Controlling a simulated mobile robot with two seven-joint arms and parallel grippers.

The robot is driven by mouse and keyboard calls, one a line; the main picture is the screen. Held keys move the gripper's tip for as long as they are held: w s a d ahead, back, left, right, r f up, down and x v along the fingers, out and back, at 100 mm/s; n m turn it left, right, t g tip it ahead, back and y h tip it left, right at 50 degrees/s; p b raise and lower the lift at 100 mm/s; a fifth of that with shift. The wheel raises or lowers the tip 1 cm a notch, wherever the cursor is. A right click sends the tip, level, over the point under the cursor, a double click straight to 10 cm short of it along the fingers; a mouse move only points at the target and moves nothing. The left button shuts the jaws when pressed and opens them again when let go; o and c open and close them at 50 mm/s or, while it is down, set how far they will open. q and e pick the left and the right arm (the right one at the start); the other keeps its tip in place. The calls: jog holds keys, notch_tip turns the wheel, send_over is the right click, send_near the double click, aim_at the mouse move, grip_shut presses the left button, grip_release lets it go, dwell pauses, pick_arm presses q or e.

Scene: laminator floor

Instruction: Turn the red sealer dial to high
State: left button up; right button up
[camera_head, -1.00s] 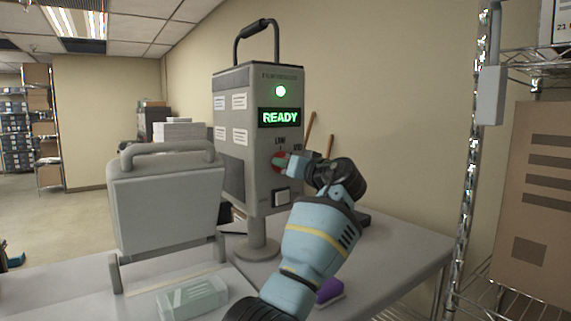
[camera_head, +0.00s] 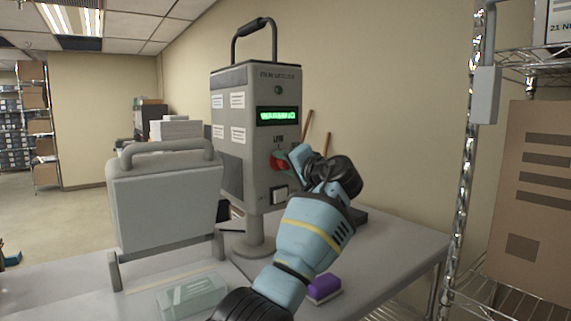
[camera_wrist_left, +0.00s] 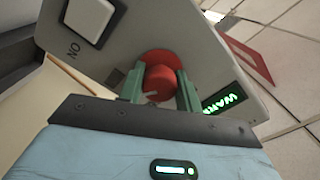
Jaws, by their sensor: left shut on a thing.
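The red sealer dial (camera_head: 277,161) is on the front of the grey sealer unit (camera_head: 258,182), below its display. My left gripper (camera_head: 291,160) reaches it from the right and partly covers it. In the left wrist view, the red dial (camera_wrist_left: 163,80) sits between the two green fingers of my left gripper (camera_wrist_left: 160,88), which is shut on it. A pale pointer mark shows on the dial there. The display (camera_head: 278,116) is lit green and seems to read "WARMING". The lamp above it (camera_head: 278,90) is dark. A label shows above the dial; others are hidden. My right gripper is out of view.
A white push button (camera_head: 279,195) sits below the dial. A grey handled device (camera_head: 165,200) stands to the left on the table (camera_head: 395,240). A wire shelf post (camera_head: 466,170) rises at right.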

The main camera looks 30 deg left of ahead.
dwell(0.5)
pick_arm(q)
jog(key=o, duration=1)
jog(key=shift+d, duration=0.1)
jog(key=v, duration=0.7)
jog(key=shift+d, duration=0.35)
jog(key=shift+s, duration=0.15)
jog(key=shift+f, duration=0.1)
